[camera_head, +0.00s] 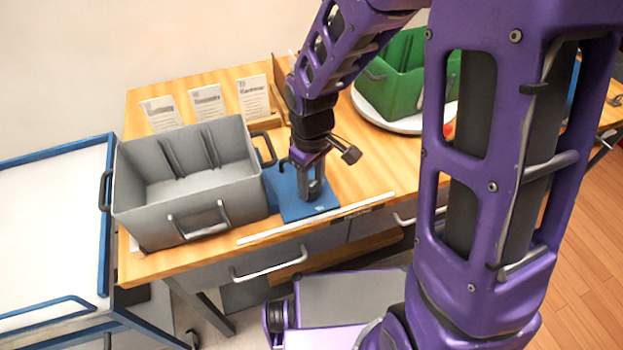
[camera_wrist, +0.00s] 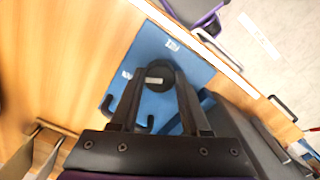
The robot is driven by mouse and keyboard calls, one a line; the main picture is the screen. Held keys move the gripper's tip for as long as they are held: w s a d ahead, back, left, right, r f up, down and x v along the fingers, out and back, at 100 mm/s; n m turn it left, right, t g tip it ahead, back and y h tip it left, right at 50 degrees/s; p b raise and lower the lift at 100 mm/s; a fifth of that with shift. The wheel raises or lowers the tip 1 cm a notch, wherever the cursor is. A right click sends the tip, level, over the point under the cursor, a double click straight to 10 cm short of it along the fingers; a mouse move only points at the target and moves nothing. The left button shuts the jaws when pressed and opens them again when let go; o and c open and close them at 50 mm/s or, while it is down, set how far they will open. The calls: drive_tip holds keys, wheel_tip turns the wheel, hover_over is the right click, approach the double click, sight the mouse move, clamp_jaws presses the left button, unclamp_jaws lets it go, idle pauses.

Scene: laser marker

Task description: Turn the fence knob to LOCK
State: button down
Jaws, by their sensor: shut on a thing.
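The fence knob (camera_wrist: 158,77) is a dark round knob with a pale bar mark across its top, seen in the wrist view. It sits on a blue plate (camera_wrist: 192,64), which also shows on the bench in the head view (camera_head: 295,209). My gripper (camera_wrist: 160,86) points down over the plate, with one finger on each side of the knob, shut on it. In the head view my gripper (camera_head: 314,192) hides most of the knob. Small white labels are on the plate, too small to read, so I cannot tell the knob's setting.
A grey open crate (camera_head: 190,190) stands just left of the plate. A green crate (camera_head: 400,75) sits on a white round base (camera_head: 378,116) at the back right. Upright cards (camera_head: 207,104) stand behind the grey crate. A white strip (camera_head: 275,233) runs along the bench front.

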sight(311, 186)
idle(0.4)
drive_tip(key=shift+c, duration=1.9)
unclamp_jaws()
wheel_tip(311, 186, up, 18)
drive_tip(key=p, duration=0.1)
drive_tip(key=shift+f+p, duration=0.25)
drive_tip(key=shift+p, duration=0.15)
